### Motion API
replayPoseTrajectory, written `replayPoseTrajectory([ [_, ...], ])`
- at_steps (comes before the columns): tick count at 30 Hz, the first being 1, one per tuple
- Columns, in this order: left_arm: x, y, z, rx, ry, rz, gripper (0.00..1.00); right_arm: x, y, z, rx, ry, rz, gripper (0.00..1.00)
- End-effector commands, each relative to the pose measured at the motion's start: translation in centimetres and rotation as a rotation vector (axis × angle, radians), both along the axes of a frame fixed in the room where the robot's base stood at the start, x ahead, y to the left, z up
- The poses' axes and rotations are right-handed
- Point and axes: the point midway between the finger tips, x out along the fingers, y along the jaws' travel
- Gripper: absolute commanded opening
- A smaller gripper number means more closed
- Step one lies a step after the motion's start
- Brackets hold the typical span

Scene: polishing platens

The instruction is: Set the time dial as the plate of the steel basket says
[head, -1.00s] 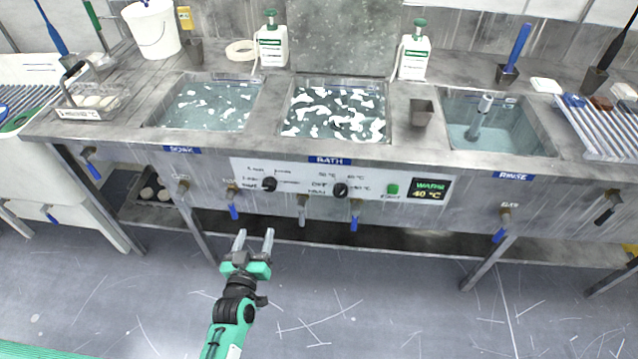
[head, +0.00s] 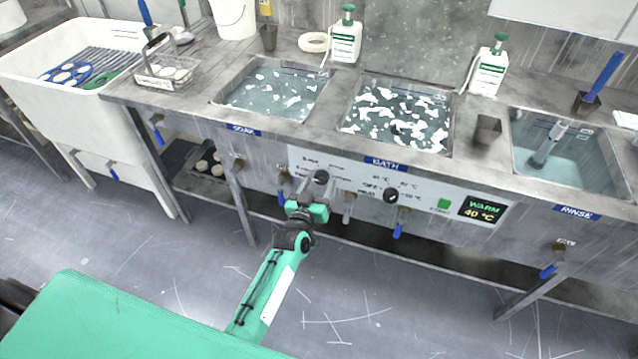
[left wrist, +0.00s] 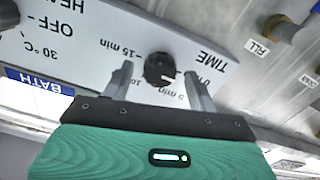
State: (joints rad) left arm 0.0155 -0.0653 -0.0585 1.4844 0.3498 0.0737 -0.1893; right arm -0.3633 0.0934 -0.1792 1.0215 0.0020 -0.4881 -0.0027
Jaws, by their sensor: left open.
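The black time dial (left wrist: 159,69) sits on the white control panel, with the word TIME and minute labels around it in the left wrist view. A white mark shows on its lower right side, roughly toward the 5 min label; the exact setting is unclear. In the head view the time dial (head: 321,177) is just beyond my gripper. My left gripper (left wrist: 158,82) is open, one finger on each side of the dial; contact is not clear. It also shows in the head view (head: 309,190). The steel basket (head: 167,72) holds pale items; its plate is not readable. My right gripper is out of view.
Beside the time dial on the panel is the heat dial (head: 391,195), then a green button (head: 444,203) and a display (head: 482,209) reading WARM 40 °C. Blue-handled taps (head: 398,229) hang below the panel. The bath basin (head: 452,118) is above it.

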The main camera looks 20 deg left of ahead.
Motion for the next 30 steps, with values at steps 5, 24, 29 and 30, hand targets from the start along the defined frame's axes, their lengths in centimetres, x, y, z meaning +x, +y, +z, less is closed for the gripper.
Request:
replayPoseTrajectory([
  [5, 0.94, -0.01, 0.02, 0.000, 0.000, 0.000, 0.59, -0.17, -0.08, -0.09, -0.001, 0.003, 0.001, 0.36],
  [24, 0.99, 0.00, -0.01, 0.002, 0.000, 0.000, 0.14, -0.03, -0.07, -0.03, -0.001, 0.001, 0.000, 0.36],
  [29, 0.98, 0.00, 0.05, 0.026, 0.000, 0.000, 0.14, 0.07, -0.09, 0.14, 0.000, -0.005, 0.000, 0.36],
  [30, 0.98, 0.00, 0.07, 0.038, 0.000, 0.000, 0.14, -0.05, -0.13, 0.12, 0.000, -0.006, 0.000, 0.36],
])
